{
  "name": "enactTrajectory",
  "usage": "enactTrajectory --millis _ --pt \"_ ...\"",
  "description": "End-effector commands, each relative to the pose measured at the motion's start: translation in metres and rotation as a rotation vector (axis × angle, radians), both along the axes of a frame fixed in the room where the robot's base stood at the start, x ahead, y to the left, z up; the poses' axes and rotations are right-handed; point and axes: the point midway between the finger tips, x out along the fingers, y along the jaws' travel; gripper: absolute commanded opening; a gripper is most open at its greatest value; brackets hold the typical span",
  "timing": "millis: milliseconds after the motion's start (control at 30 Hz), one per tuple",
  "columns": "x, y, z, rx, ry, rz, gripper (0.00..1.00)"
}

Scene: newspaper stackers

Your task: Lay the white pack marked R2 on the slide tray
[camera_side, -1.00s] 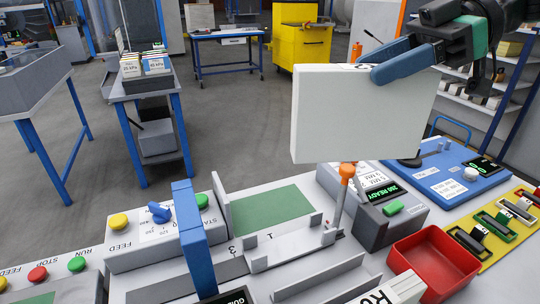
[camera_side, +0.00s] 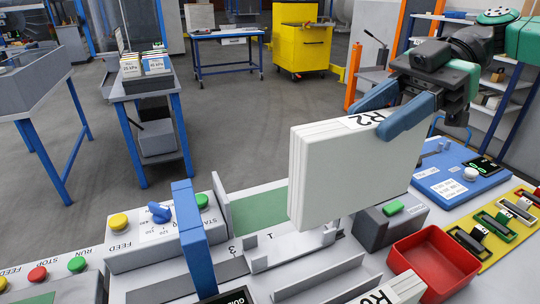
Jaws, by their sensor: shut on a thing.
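The white pack marked R2 (camera_side: 350,170) hangs upright in my gripper (camera_side: 385,112). The blue fingers are shut on its top edge, beside the R2 label. The pack is held above the table and hides part of what is behind it. The slide tray cannot be told for certain; a light grey tray with upright tabs (camera_side: 285,248) lies below the pack, numbered 1 and 3 nearby. I cannot tell whether the pack touches anything there.
A green pad (camera_side: 258,208) lies behind the grey tray. A blue upright post (camera_side: 194,240) stands to the left. A red bin (camera_side: 435,262) sits to the right, near a blue panel (camera_side: 460,180). Another white piece marked R (camera_side: 395,292) shows at the bottom edge.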

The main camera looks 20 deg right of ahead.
Motion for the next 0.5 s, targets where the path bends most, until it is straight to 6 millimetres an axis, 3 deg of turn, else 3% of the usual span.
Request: enactTrajectory --millis 167,500 --pt "0.001 0.000 -0.012 0.001 0.000 0.000 0.00" --pt "0.001 0.000 -0.081 0.001 0.000 0.000 0.00"
